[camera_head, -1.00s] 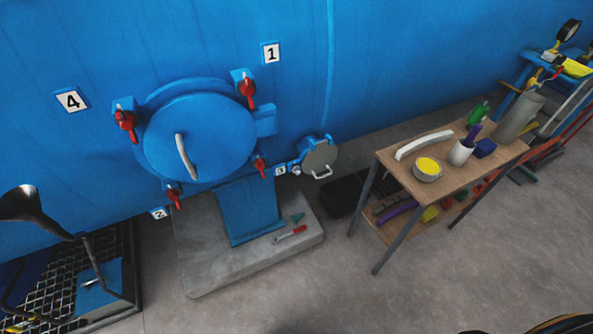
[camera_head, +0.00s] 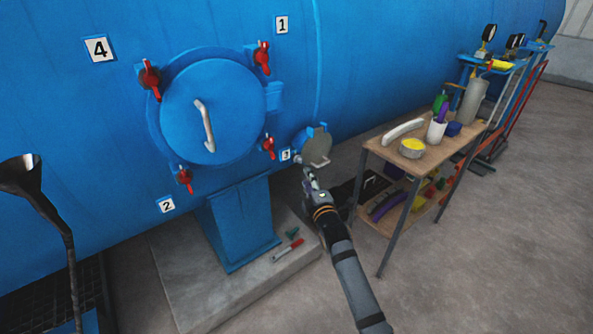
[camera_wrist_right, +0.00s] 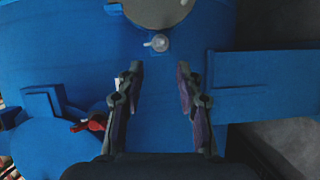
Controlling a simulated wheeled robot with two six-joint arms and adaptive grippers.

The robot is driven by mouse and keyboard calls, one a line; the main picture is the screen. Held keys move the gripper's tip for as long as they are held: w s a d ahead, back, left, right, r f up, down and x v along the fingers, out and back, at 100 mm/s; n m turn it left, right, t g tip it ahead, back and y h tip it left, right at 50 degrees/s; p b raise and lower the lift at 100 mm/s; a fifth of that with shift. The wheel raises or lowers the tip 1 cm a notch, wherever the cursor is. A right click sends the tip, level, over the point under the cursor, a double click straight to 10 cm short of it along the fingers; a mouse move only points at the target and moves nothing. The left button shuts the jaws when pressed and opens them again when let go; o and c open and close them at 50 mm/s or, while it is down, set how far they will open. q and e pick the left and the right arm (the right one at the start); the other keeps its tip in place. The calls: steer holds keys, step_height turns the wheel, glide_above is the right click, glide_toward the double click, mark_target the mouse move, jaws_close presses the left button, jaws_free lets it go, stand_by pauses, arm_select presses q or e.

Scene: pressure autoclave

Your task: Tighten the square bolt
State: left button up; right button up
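The small bolt (camera_wrist_right: 160,42) is a pale grey piece on the blue vessel wall, just below the edge of a small grey round cover (camera_wrist_right: 158,10) in the right wrist view. Its square shape is too small to make out. In the head view the cover (camera_head: 318,147) shows right of the big blue door, and my gripper seems to hide the bolt. My right gripper (camera_wrist_right: 160,80) is open and empty. Its fingers point at the bolt, one to each side of its line, and stay short of it. My right gripper also shows in the head view (camera_head: 309,178). My left gripper is out of view.
The big round door (camera_head: 212,110) has several red-handled clamps around it. A wooden table (camera_head: 438,160) with bowl and bottles stands right of my right arm. The floor at right is clear.

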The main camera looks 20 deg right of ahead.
mark_target(299, 161)
steer(key=w, duration=0.3)
steer(key=w+b, duration=0.1)
steer(key=w, duration=0.2)
steer(key=w+b, duration=0.1)
steer(key=w, duration=0.2)
steer(key=shift+w+d+f, duration=0.15)
steer(key=shift+d+f, duration=0.05)
steer(key=shift+f, duration=0.05)
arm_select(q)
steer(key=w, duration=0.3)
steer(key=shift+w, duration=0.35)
arm_select(e)
steer(key=shift+w+r, duration=0.1)
steer(key=shift+w, duration=0.2)
jaws_close()
